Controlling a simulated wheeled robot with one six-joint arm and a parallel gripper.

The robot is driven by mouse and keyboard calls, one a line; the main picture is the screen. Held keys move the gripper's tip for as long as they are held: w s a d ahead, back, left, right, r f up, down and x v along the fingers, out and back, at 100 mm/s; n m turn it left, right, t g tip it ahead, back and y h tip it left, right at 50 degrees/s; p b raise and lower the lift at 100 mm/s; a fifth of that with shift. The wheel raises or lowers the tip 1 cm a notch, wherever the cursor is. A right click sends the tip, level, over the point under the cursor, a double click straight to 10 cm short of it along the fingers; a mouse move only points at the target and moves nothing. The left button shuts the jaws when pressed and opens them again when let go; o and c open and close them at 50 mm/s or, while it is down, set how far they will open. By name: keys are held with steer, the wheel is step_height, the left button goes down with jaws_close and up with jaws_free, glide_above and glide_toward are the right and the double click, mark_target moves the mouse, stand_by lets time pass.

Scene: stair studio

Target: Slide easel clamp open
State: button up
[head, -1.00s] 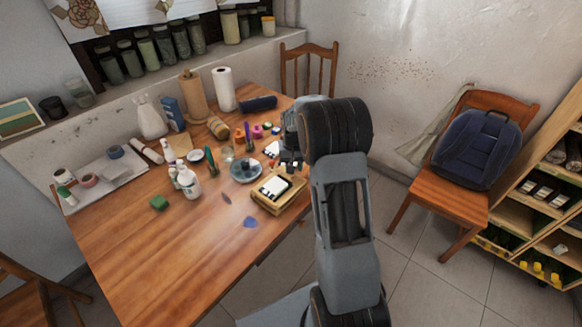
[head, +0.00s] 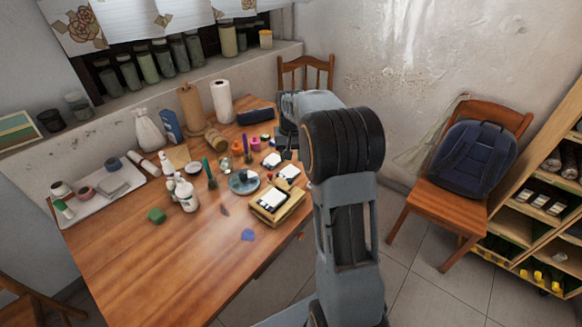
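A small wooden box-like piece (head: 266,217), possibly the tabletop easel, sits near the right edge of the table with pale and dark pieces on top. A white piece (head: 289,172) shows just behind it, at its upper end. I cannot make out a clamp at this size. My gripper (head: 287,153) is beyond the wooden piece, near the table's far right edge, pointing down. It appears apart from the wooden piece. My arm hides part of it, and its finger gap is too small to read.
On the wooden table (head: 150,255) stand a blue dish (head: 244,182), white bottles (head: 187,195), a paper roll (head: 222,101) and small paint pots. A chair (head: 305,72) stands behind the table; another with a backpack (head: 474,155) is right. The table's front is mostly clear.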

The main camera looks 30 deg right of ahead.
steer(key=shift+r, duration=1.95)
